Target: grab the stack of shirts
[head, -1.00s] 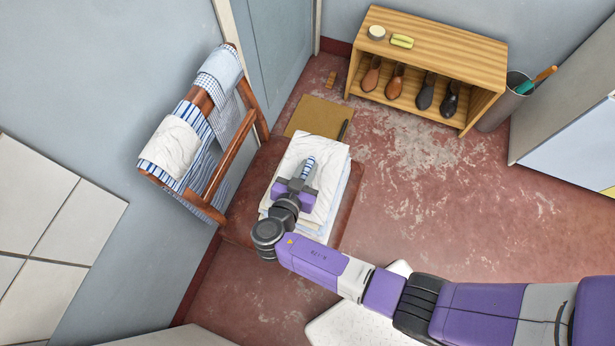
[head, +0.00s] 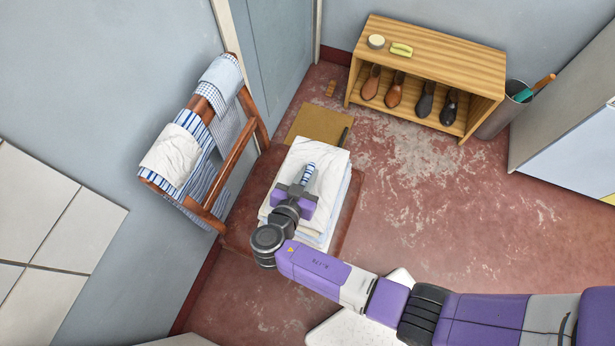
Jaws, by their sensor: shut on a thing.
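The stack of shirts (head: 328,160) is folded white cloth on top with pale blue cloth lower down. It lies on a low reddish-brown bench (head: 240,215). My gripper (head: 309,172) reaches over the stack from its near end and is shut on it. A blue-and-white striped bit shows at the fingertips. My wrist hides the near part of the stack, and how deep the fingers grip cannot be seen.
A wooden rack (head: 233,160) with hung striped and white cloths stands close on the left. A tan board (head: 320,125) lies behind the bench. A shoe shelf (head: 430,60) and a grey bin (head: 505,105) stand at the back. The floor to the right is clear.

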